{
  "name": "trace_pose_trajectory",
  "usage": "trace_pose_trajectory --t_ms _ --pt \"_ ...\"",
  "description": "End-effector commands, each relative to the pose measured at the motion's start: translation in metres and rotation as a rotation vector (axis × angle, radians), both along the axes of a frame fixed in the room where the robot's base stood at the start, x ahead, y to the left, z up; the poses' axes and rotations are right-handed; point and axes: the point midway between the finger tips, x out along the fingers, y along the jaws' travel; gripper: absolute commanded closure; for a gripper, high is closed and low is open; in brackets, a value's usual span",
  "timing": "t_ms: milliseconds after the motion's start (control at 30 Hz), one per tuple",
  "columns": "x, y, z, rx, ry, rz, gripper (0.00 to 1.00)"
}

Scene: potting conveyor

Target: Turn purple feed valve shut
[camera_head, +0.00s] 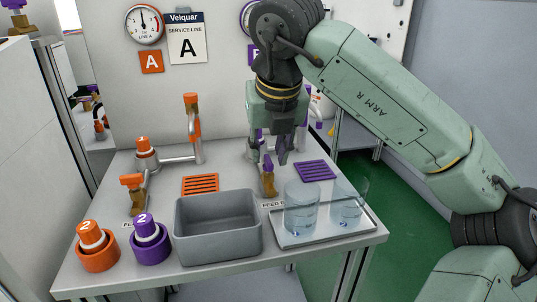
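The purple feed valve (268,180) stands on the bench behind a partly covered FEED label, with a brass body and a purple handle on top. The handle looks narrow and roughly upright from here; its exact turn is hard to read. My gripper (273,154) points down right at the valve, its dark fingers just above and behind the handle. I cannot tell whether the fingers touch the handle or how far apart they are. My gripper and wrist hide most of the purple pipework behind.
A grey bin (218,254) stands front left of the valve. A tray (325,235) with two clear glasses (301,212) is at front right, close to the valve. An orange feed valve (133,183), an orange cup (97,256) and a purple cup (151,252) are on the left.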

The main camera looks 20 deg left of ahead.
Motion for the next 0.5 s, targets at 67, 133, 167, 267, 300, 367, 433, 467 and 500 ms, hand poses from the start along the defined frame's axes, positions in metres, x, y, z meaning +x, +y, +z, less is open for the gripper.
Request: trace_pose_trajectory --t_ms 67,133,167,267,300,367,433,467,500 --pt "0.0025 0.0021 -0.0082 0.001 0.001 0.000 0.71" --pt "0.0039 0.0033 -0.0123 0.001 0.001 0.002 0.71" --pt "0.0043 0.0036 -0.0136 0.001 0.001 0.002 0.71" --pt "0.0052 0.0042 -0.0155 0.001 -0.001 0.001 0.71" --pt "0.0052 0.0043 -0.0157 0.001 -0.001 0.001 0.71" --pt "0.0052 0.0043 -0.0157 0.001 -0.001 0.001 0.71" --pt "0.0053 0.0042 -0.0156 0.001 -0.001 0.001 0.71" --pt "0.0053 0.0042 -0.0156 0.001 -0.001 0.001 0.71" --pt "0.0052 0.0041 -0.0155 0.001 -0.001 0.001 0.73"
